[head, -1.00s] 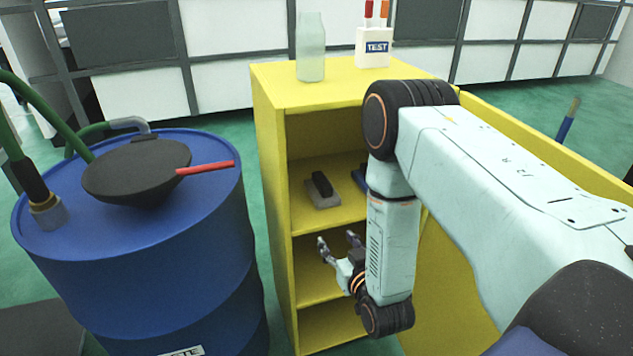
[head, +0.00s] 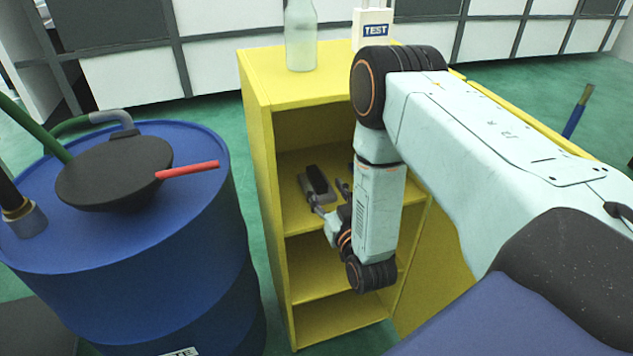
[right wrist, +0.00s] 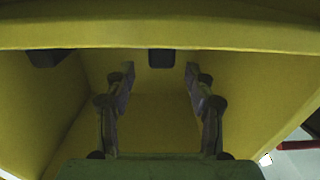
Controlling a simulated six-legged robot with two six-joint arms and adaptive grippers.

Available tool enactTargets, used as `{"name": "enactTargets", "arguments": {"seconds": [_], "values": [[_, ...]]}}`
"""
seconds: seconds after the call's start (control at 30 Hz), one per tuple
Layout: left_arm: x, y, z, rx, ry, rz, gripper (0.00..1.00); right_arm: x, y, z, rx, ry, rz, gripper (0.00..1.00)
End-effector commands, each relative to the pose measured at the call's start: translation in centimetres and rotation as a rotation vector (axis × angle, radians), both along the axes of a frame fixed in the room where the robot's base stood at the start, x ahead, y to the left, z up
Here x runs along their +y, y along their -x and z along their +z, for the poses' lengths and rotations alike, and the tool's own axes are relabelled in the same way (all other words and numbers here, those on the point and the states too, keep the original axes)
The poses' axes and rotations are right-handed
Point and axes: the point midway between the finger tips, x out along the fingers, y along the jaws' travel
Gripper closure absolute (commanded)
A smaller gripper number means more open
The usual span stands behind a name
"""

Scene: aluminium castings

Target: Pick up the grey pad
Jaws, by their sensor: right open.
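The grey pad (head: 316,183), with a black grip on top, lies on the upper inside shelf of the yellow cabinet in the head view. My right gripper (head: 328,194) is open at the front of that shelf, its fingertips close to the pad's near end. I cannot tell whether they touch it. In the right wrist view my open fingers (right wrist: 159,78) have nothing between them. A small dark block beyond the fingertips is partly cut off by a yellow edge; I cannot tell if it is the pad. My left gripper is not in view.
The yellow cabinet (head: 256,130) has open shelves, and my right arm hides its right side. A bottle (head: 300,38) and a box marked TEST (head: 374,28) stand on top.

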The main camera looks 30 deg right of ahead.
Motion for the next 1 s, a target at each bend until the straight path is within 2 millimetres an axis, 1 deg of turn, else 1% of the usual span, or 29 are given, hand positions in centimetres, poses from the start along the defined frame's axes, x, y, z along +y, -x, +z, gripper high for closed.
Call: {"name": "enactTargets", "arguments": {"seconds": [0.03,0.17,0.33,0.4,0.5,0.6,0.8,1.0], "values": [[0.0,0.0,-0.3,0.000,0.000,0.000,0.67,-0.1,-0.6,-0.1,-0.002,0.000,0.000,0.45],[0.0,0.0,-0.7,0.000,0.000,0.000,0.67,-0.4,-1.9,-0.2,-0.002,0.000,0.001,0.45],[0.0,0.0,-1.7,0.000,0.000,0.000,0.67,-1.0,-4.4,-0.7,-0.003,0.001,0.001,0.45],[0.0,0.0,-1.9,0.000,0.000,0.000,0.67,-1.2,-5.3,-0.6,-0.002,0.000,0.002,0.45],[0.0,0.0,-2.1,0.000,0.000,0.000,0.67,-1.5,-6.2,-0.6,0.000,0.000,0.002,0.45],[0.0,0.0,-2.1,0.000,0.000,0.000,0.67,-1.6,-6.6,-0.6,0.002,0.000,0.003,0.45],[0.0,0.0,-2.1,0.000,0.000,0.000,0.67,-1.7,-6.7,-0.5,0.002,0.000,0.003,0.46],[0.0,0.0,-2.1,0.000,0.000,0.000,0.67,-1.7,-6.7,-0.5,0.002,0.000,0.003,0.63]]}}
